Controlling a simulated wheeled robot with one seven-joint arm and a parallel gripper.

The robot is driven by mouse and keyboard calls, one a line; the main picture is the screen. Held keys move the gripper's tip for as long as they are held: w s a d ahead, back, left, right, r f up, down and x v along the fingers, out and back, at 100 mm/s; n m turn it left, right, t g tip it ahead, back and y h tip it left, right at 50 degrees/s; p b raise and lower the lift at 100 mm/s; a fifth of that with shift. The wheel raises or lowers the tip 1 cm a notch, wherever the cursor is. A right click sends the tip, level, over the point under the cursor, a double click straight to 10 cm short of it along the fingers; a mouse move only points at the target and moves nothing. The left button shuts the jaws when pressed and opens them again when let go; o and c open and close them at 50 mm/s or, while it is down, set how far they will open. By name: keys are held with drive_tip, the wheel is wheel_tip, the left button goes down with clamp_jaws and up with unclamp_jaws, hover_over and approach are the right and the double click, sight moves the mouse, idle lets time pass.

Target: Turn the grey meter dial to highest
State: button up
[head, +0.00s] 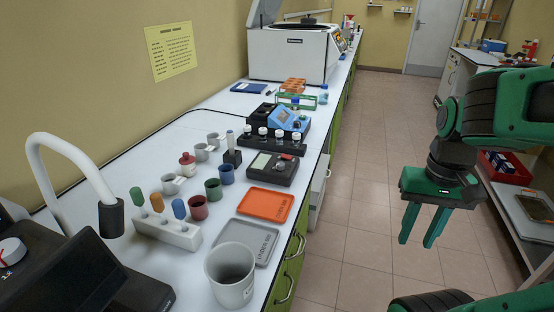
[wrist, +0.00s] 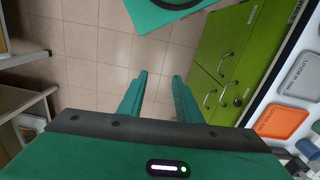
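A dark grey meter box (head: 272,168) with a pale display sits on the bench behind the orange tray. A small dial-like knob (head: 284,163) shows on its right part; its setting is too small to read. A white dial with a red mark (head: 11,252) shows on a black device (head: 95,275) at the near left. I cannot tell for sure which is the grey meter dial. My gripper (head: 418,240) hangs over the aisle floor, right of the bench and apart from everything. In the wrist view its fingers (wrist: 159,80) are apart with nothing between them.
The aisle floor (head: 355,215) is clear. A side table (head: 520,225) stands at right.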

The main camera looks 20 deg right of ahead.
drive_tip(key=shift+o, duration=1.1)
drive_tip(key=shift+s+r, duration=0.15)
drive_tip(key=shift+s, duration=0.1)
wheel_tip(320, 180, up, 8)
drive_tip(key=n, duration=1.9)
hover_over(281, 163)
drive_tip(key=f, duration=1)
drive_tip(key=shift+s+a+f, duration=0.1)
drive_tip(key=shift+a+f, duration=0.05)
drive_tip(key=shift+a, duration=0.05)
drive_tip(key=shift+c, duration=0.5)
clamp_jaws()
drive_tip(key=shift+d, duration=0.3)
drive_tip(key=shift+a, duration=0.2)
